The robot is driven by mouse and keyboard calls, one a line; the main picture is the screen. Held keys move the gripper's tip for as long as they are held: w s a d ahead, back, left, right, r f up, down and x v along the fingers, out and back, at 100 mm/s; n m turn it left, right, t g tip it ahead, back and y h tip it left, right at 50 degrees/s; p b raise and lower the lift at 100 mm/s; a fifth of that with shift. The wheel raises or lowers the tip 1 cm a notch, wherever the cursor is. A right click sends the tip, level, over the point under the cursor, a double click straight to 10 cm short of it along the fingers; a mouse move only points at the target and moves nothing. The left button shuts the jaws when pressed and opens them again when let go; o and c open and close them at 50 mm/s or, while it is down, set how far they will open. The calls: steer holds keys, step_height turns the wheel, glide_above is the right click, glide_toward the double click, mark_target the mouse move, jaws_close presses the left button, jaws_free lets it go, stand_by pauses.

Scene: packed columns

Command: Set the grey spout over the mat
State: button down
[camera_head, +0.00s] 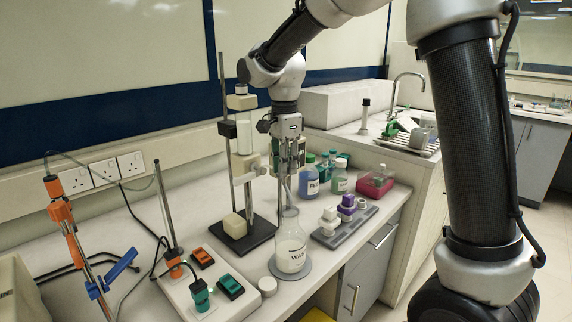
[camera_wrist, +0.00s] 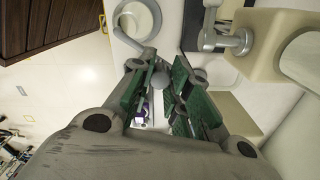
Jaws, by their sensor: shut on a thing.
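The grey spout (camera_wrist: 148,55) is a bent tube with a round knob, and the knob sits between the green-padded fingers of my gripper (camera_wrist: 160,82), which is shut on it. In the head view my gripper (camera_head: 290,165) points down in front of the column stand, and the spout (camera_head: 284,187) slants below it. The round grey mat (camera_head: 305,273) lies on the bench under a clear flask (camera_head: 291,250) with a label. In the wrist view the spout's far end reaches the edge of a pale disc with a grey rim. Its height above the flask is hard to tell.
The column stand (camera_head: 243,170) with its black base is just behind and left of my gripper. A grey rack (camera_head: 345,228) with white and purple pieces and several bottles (camera_head: 310,182) stand to the right. Orange and green devices (camera_head: 202,257) occupy the left front.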

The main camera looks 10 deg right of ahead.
steer(key=shift+a, duration=0.1)
steer(key=c, duration=1.3)
jaws_free()
step_height(320, 180, up, 12)
